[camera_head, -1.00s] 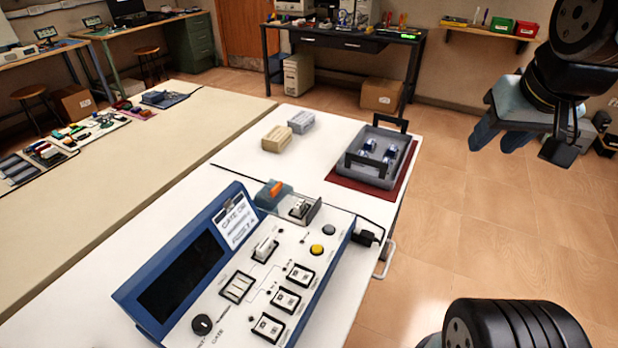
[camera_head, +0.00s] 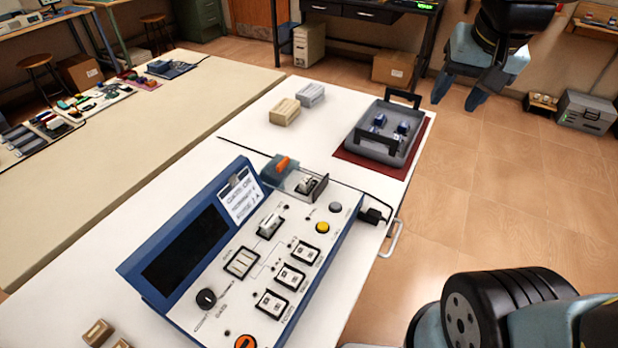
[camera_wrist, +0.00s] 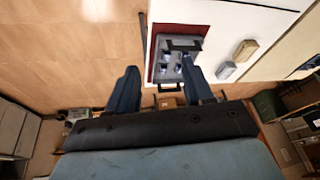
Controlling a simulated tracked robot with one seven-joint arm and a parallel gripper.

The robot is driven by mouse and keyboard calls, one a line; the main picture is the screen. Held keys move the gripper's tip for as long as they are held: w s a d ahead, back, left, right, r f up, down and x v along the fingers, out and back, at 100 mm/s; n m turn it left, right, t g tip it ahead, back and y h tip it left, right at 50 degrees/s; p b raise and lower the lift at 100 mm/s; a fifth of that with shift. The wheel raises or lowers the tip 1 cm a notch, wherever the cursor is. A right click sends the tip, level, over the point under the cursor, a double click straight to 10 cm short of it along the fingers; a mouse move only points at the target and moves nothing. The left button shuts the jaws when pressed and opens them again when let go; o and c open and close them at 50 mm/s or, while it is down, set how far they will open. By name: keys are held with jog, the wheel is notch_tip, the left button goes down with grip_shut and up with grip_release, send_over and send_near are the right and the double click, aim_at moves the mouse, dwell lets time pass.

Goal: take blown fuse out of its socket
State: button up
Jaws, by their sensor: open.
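The blue-framed test panel (camera_head: 191,314) stands on the white table, with its dark screen on the left. A small fuse-like part sits in a holder (camera_head: 311,185) at its top edge, behind a clear guard. A white block (camera_head: 269,225) sits in a slot lower on the panel. Which part is the blown fuse I cannot tell. My gripper (camera_head: 458,93) is open and empty, in the air beyond the table's right edge, well away from the panel. Its two blue fingers also show apart in the wrist view (camera_wrist: 158,68), where the panel is out of view.
A grey tray (camera_head: 399,155) with black handles and several small blue-and-silver parts stands on a dark red mat (camera_head: 358,163). Beige (camera_head: 284,112) and grey (camera_head: 311,95) blocks lie left of it. An orange-topped grey item (camera_head: 279,167) sits by the panel's top edge.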

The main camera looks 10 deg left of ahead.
jog(key=w+a+f+m+g, duration=0.1)
jog(key=w+a+f, duration=0.2)
jog(key=a, duration=0.3)
jog(key=w+a+f+m+g, duration=0.1)
jog(key=w+a+f, duration=0.15)
jog(key=a, duration=0.35)
jog(key=m+g, duration=0.1)
jog(key=g, duration=0.1)
send_over(306, 180)
notch_tip(306, 180, down, 8)
jog(key=shift+h, duration=0.3)
notch_tip(306, 180, down, 14)
jog(key=shift+r, duration=0.15)
jog(key=shift+c, duration=0.2)
grip_shut()
